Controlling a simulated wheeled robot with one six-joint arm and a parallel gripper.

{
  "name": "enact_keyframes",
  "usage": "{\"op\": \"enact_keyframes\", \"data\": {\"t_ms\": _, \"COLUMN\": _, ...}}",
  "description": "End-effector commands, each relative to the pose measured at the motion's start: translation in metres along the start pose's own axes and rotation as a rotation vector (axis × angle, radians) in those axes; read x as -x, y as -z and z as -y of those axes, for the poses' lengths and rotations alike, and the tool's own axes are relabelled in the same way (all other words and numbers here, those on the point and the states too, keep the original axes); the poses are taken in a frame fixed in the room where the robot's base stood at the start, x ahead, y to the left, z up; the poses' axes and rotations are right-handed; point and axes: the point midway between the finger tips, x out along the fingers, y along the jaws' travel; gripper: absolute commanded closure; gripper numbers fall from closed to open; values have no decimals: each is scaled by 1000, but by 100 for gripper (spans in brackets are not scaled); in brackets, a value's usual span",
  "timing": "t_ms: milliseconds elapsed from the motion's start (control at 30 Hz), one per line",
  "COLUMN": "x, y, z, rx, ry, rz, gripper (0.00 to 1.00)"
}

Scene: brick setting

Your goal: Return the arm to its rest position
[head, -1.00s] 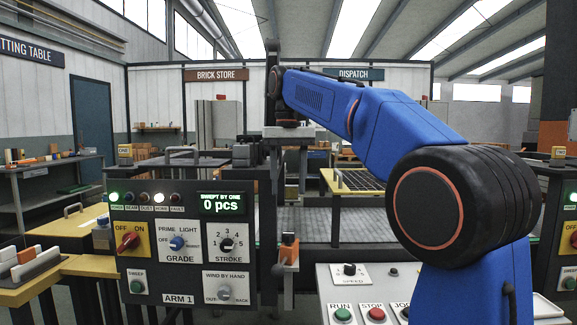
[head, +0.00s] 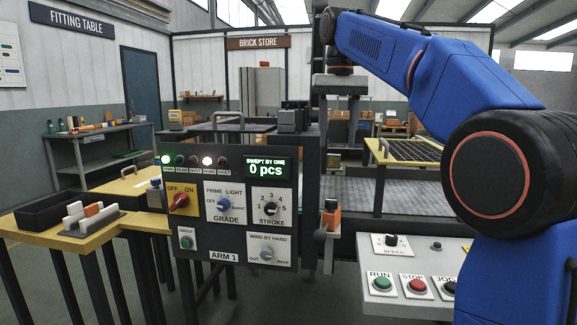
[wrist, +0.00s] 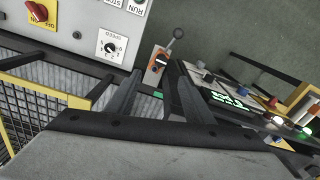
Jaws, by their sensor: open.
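My blue arm (head: 430,72) reaches up and to the left across the right half of the head view. My gripper (head: 338,138) hangs pointing down at its end, beside the control panel's upper right corner. In the wrist view its two dark fingers (wrist: 157,82) stand apart, with nothing held between them. Beyond them show an orange-topped lever (wrist: 155,66) and the panel with its lit green display (wrist: 228,98).
The ARM 1 control panel (head: 236,200) stands at centre left, its display reading 0 pcs. A console with RUN and STOP buttons (head: 412,285) is below my arm. A yellow table (head: 130,188) at left bears a black tray (head: 52,210) and a rack of pale and orange bars (head: 92,215).

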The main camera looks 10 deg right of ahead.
Motion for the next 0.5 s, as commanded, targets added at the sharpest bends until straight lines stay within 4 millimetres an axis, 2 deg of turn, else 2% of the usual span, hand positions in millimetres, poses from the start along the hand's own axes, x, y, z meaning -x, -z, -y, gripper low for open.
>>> {"op": "enact_keyframes", "data": {"t_ms": 267, "x": -36, "y": -54, "z": -24, "rx": 18, "ry": 13, "rz": -72, "gripper": 52}}
{"op": "enact_keyframes", "data": {"t_ms": 500, "x": -84, "y": -105, "z": -43, "rx": 36, "ry": 21, "rz": -139, "gripper": 52}}
